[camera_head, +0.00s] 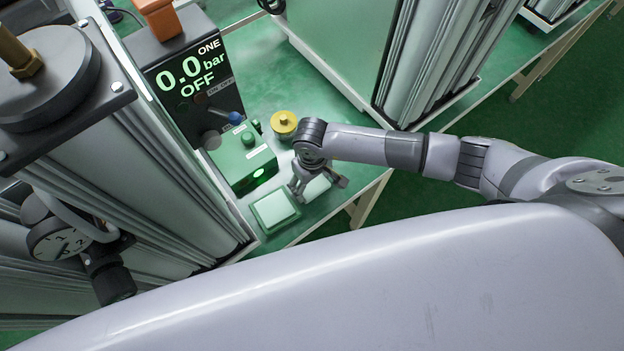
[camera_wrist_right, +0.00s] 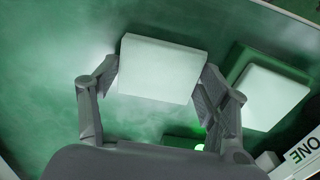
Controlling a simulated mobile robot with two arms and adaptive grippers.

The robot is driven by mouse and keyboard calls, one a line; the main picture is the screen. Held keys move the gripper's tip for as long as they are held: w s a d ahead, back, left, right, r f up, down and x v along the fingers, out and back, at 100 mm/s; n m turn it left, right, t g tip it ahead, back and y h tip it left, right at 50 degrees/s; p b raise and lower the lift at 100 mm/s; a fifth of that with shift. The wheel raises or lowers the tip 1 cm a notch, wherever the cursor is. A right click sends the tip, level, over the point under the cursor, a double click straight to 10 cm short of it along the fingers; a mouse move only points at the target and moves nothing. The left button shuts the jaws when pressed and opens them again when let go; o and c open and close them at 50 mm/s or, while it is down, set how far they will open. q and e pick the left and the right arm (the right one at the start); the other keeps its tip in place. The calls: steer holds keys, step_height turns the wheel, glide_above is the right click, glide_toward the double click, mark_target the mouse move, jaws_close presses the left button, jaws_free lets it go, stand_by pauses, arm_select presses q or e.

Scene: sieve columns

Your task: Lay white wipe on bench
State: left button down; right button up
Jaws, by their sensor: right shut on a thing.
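The white wipe (camera_wrist_right: 163,68) is a pale, flat block between the two fingers of my right gripper (camera_wrist_right: 158,82) in the wrist view. In the head view, my right gripper (camera_head: 319,186) points down over the green bench (camera_head: 330,118), with the wipe (camera_head: 315,189) partly hidden under its fingers. The gripper is shut on the wipe, a finger at each side. I cannot tell whether the wipe touches the bench. My left gripper is not in view.
A green pad with a white top (camera_head: 274,211) lies just left of the wipe. Behind it stand a green box (camera_head: 246,158) with a lit button and a display unit (camera_head: 190,80) reading 0.0 bar OFF. A yellow round part (camera_head: 284,121) stands nearby. Metal columns flank the bench.

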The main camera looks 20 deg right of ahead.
mark_target(312, 184)
steer(key=shift+f+b, duration=0.25)
steer(key=shift+b, duration=0.05)
steer(key=o, duration=0.8)
steer(key=shift+r, duration=0.1)
steer(key=shift+r+p, duration=0.15)
steer(key=shift+p, duration=0.15)
step_height(312, 184, up, 12)
steer(key=b, duration=0.3)
